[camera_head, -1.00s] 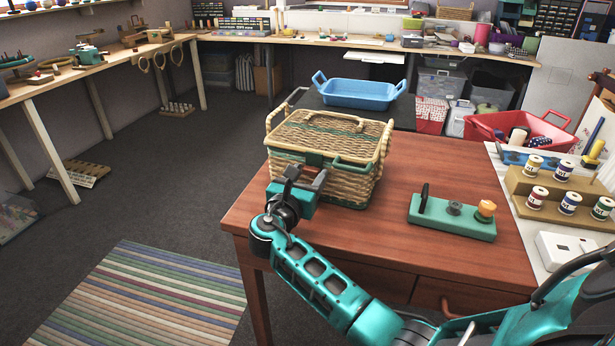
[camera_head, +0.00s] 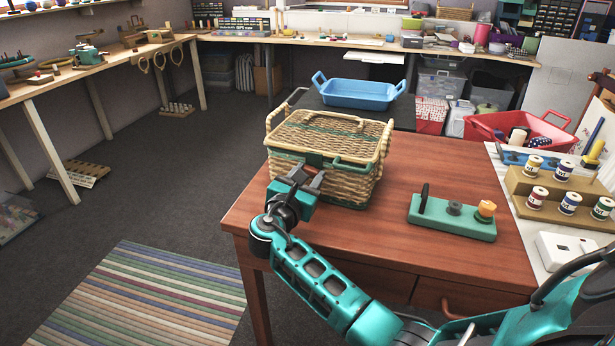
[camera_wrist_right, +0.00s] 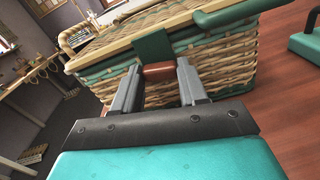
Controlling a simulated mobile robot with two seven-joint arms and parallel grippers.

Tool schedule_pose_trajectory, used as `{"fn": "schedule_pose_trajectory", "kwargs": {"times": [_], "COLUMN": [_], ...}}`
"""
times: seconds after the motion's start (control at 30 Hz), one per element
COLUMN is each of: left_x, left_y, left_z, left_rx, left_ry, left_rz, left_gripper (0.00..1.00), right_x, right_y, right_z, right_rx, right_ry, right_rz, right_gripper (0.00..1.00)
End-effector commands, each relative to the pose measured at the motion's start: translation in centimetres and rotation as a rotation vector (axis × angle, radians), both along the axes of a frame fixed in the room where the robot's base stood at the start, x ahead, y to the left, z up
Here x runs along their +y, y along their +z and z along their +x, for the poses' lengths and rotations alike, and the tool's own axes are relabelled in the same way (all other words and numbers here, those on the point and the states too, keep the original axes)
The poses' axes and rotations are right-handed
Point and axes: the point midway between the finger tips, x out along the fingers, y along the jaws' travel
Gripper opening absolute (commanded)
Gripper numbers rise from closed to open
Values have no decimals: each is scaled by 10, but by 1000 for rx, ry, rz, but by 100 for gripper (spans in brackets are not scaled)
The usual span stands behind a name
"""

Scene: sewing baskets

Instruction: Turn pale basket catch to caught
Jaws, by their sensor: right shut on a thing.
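The pale wicker basket (camera_head: 325,140) stands on the wooden table with its lid down and a green band along its upper front. In the right wrist view, the basket (camera_wrist_right: 215,65) fills the upper middle. Its catch shows there as a green tab (camera_wrist_right: 152,46) hanging from the rim, with a brown piece (camera_wrist_right: 158,71) just below it. My right gripper (camera_head: 313,183) is at the basket's front; in the wrist view its fingers (camera_wrist_right: 158,80) are shut on the brown piece of the catch. Whether the catch is caught cannot be told. My left gripper is out of view.
The table (camera_head: 400,190) is clear to the right of the basket, up to a green block with pegs (camera_head: 452,218). A blue tray (camera_head: 360,94) lies behind. A rack of thread spools (camera_head: 560,190) and a red bin (camera_head: 520,124) are at the right.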

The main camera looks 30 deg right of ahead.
Motion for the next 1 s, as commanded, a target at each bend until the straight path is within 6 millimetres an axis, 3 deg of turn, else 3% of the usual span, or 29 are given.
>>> {"fn": "schedule_pose_trajectory", "kwargs": {"times": [0.57, 1.0], "left_x": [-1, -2], "left_y": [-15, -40], "left_z": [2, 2], "left_rx": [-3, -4], "left_ry": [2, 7], "left_rz": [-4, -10], "left_gripper": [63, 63], "right_x": [1, 1], "right_y": [-4, -5], "right_z": [0, 0], "right_rx": [-440, -782], "right_ry": [0, -1], "right_rz": [314, 555], "right_gripper": [12, 12]}}
